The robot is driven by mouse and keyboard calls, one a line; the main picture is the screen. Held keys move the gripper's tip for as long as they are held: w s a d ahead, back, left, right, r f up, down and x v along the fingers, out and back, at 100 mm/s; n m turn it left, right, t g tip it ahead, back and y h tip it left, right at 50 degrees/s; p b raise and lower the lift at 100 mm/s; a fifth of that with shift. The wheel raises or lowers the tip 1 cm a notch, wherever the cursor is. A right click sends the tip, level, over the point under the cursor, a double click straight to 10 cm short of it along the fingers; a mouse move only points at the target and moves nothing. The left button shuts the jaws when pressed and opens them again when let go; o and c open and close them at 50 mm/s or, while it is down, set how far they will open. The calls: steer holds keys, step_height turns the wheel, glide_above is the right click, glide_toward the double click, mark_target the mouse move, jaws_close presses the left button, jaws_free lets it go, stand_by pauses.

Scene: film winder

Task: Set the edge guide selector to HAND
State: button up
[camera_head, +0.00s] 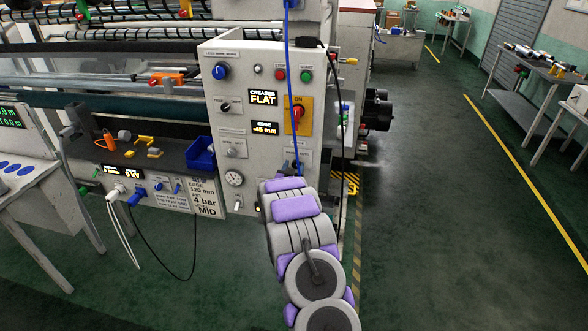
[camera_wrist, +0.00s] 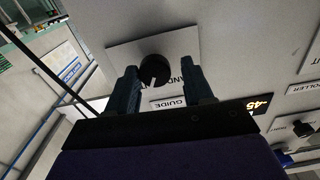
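The edge guide selector (camera_wrist: 153,68) is a round black knob on a pale plate in the wrist view. A white mark shows on its face, toward the bottom of the picture. Letters reading "AND" show to its right, partly hidden by a finger. An upside-down "GUIDE" label (camera_wrist: 168,103) lies below it. My gripper (camera_wrist: 161,74) is open, with one dark finger on each side of the knob; I cannot tell whether they touch it. In the head view, my arm and gripper (camera_head: 290,169) cover the panel's lower right, hiding most of the selector.
A blue cable (camera_head: 289,60) hangs along the panel. Open floor (camera_head: 430,220) lies right.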

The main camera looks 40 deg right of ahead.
steer(key=shift+d+f, duration=0.1)
steer(key=shift+d, duration=0.3)
steer(key=c, duration=0.6)
steer(key=shift+c, duration=0.9)
